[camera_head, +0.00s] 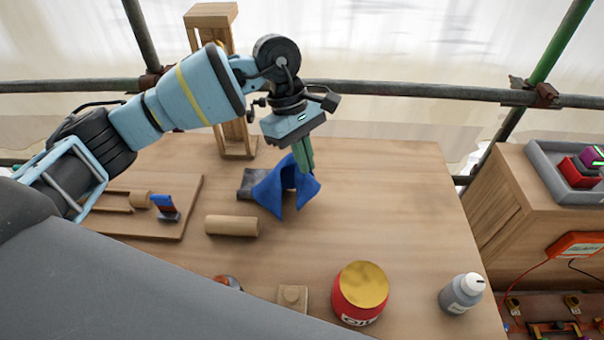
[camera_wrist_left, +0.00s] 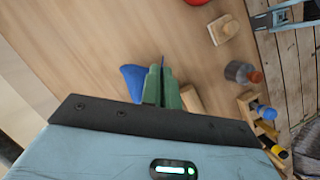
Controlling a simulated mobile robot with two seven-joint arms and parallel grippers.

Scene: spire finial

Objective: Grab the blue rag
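The blue rag (camera_head: 273,191) hangs in folds from my left gripper (camera_head: 304,163), over the middle of the wooden table. The green fingers are closed together on its upper part, and the rag drapes down on both sides. In the left wrist view, the fingers (camera_wrist_left: 162,80) are nearly together with a thin blue strip between them, and part of the rag (camera_wrist_left: 132,82) shows beside them. I cannot tell whether its lower corners touch the table (camera_head: 390,200). My right gripper is not in view.
A dark grey block (camera_head: 247,184) lies just left of the rag, with a wooden cylinder (camera_head: 231,225) in front. A red tin with a gold lid (camera_head: 361,287) and a grey bottle (camera_head: 462,293) stand nearer. A wooden frame (camera_head: 237,135) stands behind.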

